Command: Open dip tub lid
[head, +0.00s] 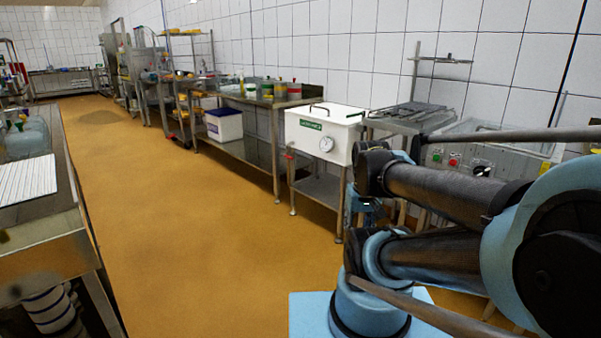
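The dip tub (318,138) is a white box with a green label and a round dial on its front. It stands on a steel stand against the tiled wall, right of centre. Its white lid (330,113) appears to lie flat on top, with dark handles showing. My blue and black arm fills the right side and stands in front of the area just right of the tub. A small dark part below the arm's near joint, which may be my gripper (369,211), is apart from the lid and lower than it. Its fingers are too small and hidden to read.
A long steel bench (262,104) with jars runs left of the tub, with a blue-and-white box (224,125) on its lower shelf. A control panel (470,160) is partly behind my arm. Another table (45,235) stands at the left. The ochre floor (190,220) between is clear.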

